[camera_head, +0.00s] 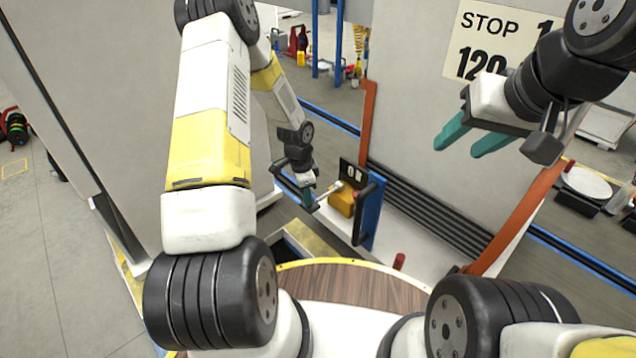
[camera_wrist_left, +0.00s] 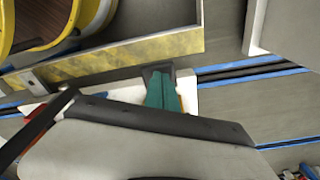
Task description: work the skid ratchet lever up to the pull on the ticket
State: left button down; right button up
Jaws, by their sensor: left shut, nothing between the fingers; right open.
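The ticket (camera_head: 487,38) is a cream card on the grey panel, reading "STOP" and "120"; my right arm hides part of it. The skid ratchet appears to be the orange-yellow housing (camera_head: 342,201) by a blue upright. A pale rod (camera_head: 329,190), seemingly its lever, points left from it. A black plate (camera_head: 353,174) with white marks, too small to read surely, stands above it. My left gripper (camera_head: 312,203) is shut and empty near the rod's left end; contact cannot be told. It shows in the left wrist view (camera_wrist_left: 160,85). My right gripper (camera_head: 457,147) is open, raised before the panel.
The blue upright (camera_head: 372,212) with black handles stands right of the housing. A yellow-edged wooden round deck (camera_head: 345,285) lies in front. An orange post (camera_head: 367,125) and black rails (camera_head: 430,215) border the panel. A yellow-striped frame (camera_wrist_left: 120,58) is close to my left fingers.

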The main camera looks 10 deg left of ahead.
pick_arm(q)
jog(key=shift+f, duration=2)
jog(key=shift+a, duration=0.1)
jog(key=shift+s+a+r, duration=0.3)
jog(key=shift+s+a, duration=0.05)
jog(key=shift+a, duration=0.3)
jog(key=shift+s+a+r, duration=0.25)
jog(key=shift+s+a, duration=0.1)
jog(key=shift+a, duration=0.25)
jog(key=shift+r, duration=0.1)
notch_tip(320, 180, up, 8)
jog(key=shift+s+a+f, duration=0.15)
jog(key=shift+a+f, duration=0.1)
jog(key=shift+a, duration=0.1)
